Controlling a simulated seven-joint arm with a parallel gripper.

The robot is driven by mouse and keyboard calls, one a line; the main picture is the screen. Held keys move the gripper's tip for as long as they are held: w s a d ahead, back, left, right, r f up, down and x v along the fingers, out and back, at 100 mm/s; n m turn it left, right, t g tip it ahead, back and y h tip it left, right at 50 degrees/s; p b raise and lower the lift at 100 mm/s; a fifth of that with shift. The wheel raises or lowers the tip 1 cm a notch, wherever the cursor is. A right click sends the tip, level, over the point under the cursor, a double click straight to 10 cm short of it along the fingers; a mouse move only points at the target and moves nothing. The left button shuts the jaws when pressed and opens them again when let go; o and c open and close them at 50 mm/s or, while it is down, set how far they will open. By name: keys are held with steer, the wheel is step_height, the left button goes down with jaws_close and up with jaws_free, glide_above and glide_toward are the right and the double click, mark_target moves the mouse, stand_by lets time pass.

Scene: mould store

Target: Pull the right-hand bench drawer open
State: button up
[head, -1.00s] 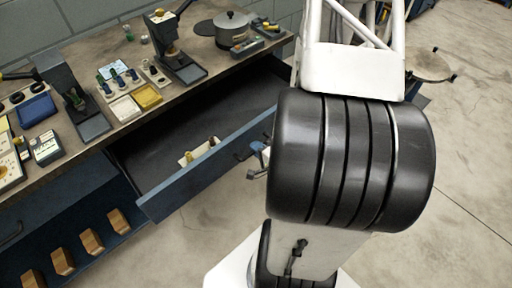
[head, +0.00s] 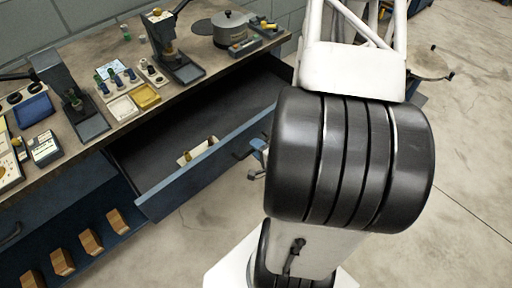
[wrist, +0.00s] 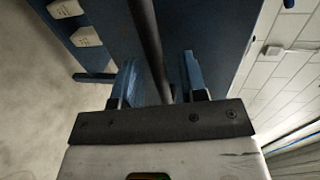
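The right-hand bench drawer (head: 205,163) stands pulled well out from under the bench, its dark interior showing in the head view. Its blue front also fills the upper middle of the wrist view (wrist: 215,30). My gripper (head: 256,156) is at the outer side of the drawer front, near its right end, partly hidden by my arm. In the wrist view my gripper (wrist: 160,82) has its two blue fingers apart, with the dark bar handle (wrist: 148,40) running between them. A gap shows between the bar and the right finger, so the gripper looks open around the handle.
A small light-coloured tray (head: 198,151) lies in the drawer. The bench top (head: 140,118) carries presses, small trays and a metal pot (head: 230,27). Wooden blocks (head: 90,241) sit on a low shelf at left. The concrete floor before the drawer is clear.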

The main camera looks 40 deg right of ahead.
steer(key=v, duration=0.6)
steer(key=shift+s, duration=0.35)
stand_by(0.3)
steer(key=shift+s+r, duration=0.1)
stand_by(0.7)
